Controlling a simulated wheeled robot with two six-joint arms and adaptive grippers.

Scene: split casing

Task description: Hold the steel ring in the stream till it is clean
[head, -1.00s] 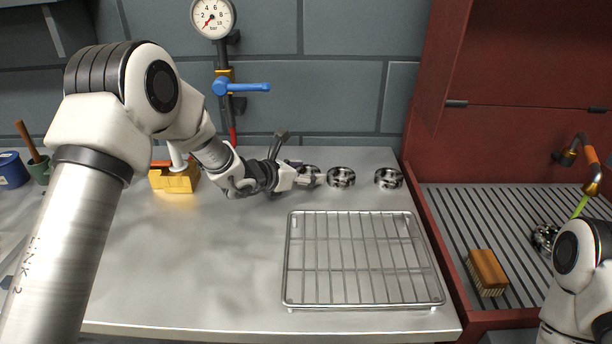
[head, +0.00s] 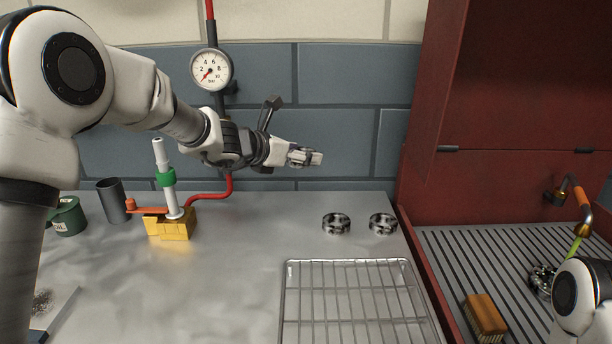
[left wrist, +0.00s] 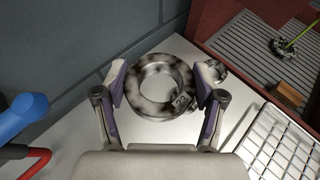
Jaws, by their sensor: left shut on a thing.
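My left gripper (head: 303,156) is shut on a steel ring (left wrist: 137,92) with dark smudges. In the left wrist view the ring sits between the two fingers. In the head view it is raised above the counter at the back and mostly hidden by the fingers. A thin yellow-green stream (head: 575,247) falls from the orange spout (head: 582,198) at the far right. It meets a dark, shiny round piece (head: 541,281) over the slatted basin floor. My right arm covers part of that piece, and my right gripper cannot be made out.
Two smudged rings (head: 336,223) (head: 382,223) stand on the counter behind a wire rack (head: 350,300). A brush (head: 485,315) lies in the slatted basin (head: 450,255). A red side wall divides counter from basin. A yellow block with a post (head: 170,225) stands left.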

